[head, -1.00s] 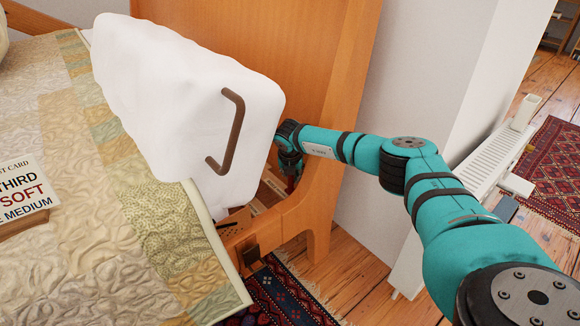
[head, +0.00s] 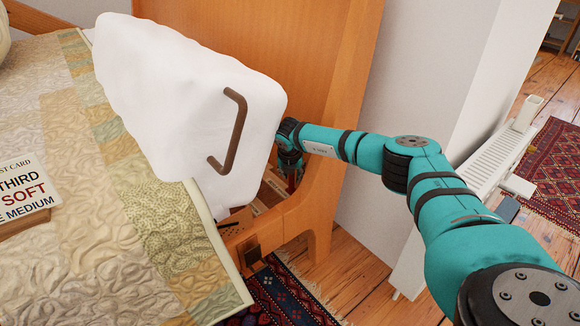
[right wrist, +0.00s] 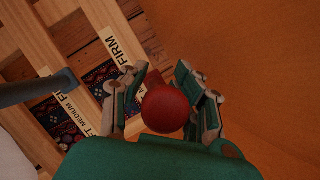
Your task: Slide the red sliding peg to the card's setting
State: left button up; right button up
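The red sliding peg shows as a round red knob (right wrist: 165,109) in the right wrist view, and a bit of its red shows low by the bed frame in the head view. My right gripper (head: 289,166) is at the bed end, with its fingers on both sides of the knob and seemingly closed against it. The peg's base is hidden. A FIRM label (right wrist: 115,47) and a partly hidden MEDIUM label (right wrist: 72,112) lie on the wooden slats. The card (head: 22,192) on the bed, cut off at the left, reads THIRD, SOFT and MEDIUM. My left gripper is not in view.
A white mattress-like block with a brown handle (head: 240,130) leans beside my right gripper. The wooden bed end (head: 335,130) stands close behind it. A quilt (head: 100,230) covers the bed at left. A white radiator (head: 490,165) stands at right.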

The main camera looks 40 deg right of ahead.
jog(key=v, duration=1.1)
jog(key=shift+r, duration=0.15)
jog(key=shift+a, duration=0.15)
